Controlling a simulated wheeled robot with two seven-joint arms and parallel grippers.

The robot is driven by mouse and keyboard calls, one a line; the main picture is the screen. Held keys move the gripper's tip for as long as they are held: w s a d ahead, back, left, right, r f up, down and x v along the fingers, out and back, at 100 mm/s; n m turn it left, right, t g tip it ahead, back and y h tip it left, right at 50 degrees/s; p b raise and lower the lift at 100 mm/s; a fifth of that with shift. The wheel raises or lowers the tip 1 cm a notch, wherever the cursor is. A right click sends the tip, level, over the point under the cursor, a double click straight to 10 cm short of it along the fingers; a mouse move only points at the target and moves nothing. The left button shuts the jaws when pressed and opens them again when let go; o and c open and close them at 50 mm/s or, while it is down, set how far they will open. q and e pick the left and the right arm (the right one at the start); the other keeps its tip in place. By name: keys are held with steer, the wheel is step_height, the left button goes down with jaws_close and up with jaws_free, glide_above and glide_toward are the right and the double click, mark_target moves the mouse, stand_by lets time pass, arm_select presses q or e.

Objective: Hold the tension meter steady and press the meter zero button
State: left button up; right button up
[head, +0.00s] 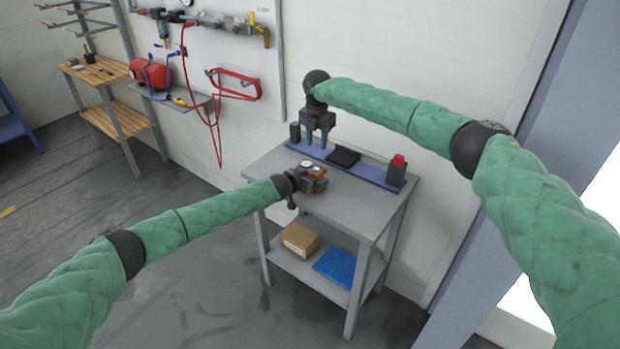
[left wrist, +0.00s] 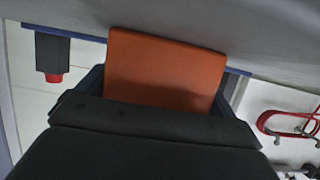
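The tension meter (head: 313,172) is a small orange and dark device with a round white dial, at the left part of the grey table. My left gripper (head: 303,180) reaches it from the left and is shut on it. In the left wrist view the meter's orange body (left wrist: 166,68) fills the space between the dark fingers. My right gripper (head: 316,146) points down, above and just behind the meter, apart from it. Its two fingers are spread with nothing between them. I cannot make out the zero button.
The grey table (head: 345,206) has a blue strip (head: 372,175) along its back, with a black tray (head: 343,157) and a dark box with a red top (head: 396,170). A cardboard box (head: 299,240) and blue item (head: 337,266) lie on the lower shelf. The table's front is clear.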

arm_select(q)
steer(key=c, duration=0.7)
arm_select(e)
jaws_close()
stand_by(1.0)
